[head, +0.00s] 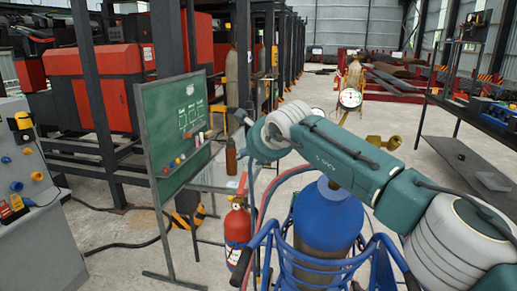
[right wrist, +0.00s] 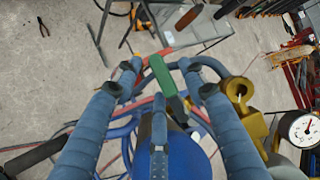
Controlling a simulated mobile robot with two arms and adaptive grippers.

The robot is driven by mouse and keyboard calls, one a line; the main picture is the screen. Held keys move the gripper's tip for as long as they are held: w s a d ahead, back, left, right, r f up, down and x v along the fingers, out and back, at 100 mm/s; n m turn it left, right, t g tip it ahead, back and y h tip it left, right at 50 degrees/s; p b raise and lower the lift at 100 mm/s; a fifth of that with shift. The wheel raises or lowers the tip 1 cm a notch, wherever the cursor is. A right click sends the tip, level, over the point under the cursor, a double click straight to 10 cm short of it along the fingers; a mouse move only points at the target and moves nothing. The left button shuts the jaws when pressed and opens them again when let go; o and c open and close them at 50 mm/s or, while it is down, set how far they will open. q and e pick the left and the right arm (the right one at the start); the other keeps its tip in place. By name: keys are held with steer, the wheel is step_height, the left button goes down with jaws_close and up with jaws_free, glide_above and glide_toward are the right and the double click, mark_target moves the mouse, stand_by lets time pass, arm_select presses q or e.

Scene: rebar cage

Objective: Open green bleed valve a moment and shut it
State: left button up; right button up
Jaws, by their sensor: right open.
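The green bleed valve lever (right wrist: 166,76) shows in the right wrist view as a green bar above the blue cylinder. My right gripper (right wrist: 160,82) is open, with its blue-grey fingers spread on both sides of the lever and a third finger below it. I cannot tell whether any finger touches it. In the head view my right arm reaches in from the right over the blue cylinder (head: 322,222), and the valve is hidden. A brass fitting (right wrist: 237,89) sits right of the fingers. My left gripper is not in view.
A pressure gauge (head: 350,97) stands behind the cylinder. Blue cart rails (head: 300,258) and red hoses surround it. A red fire extinguisher (head: 237,232) and a green board (head: 178,135) stand to the left. A bench (head: 480,120) is at the right.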

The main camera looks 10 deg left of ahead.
steer(key=v, duration=1.1)
steer(key=shift+s, duration=0.15)
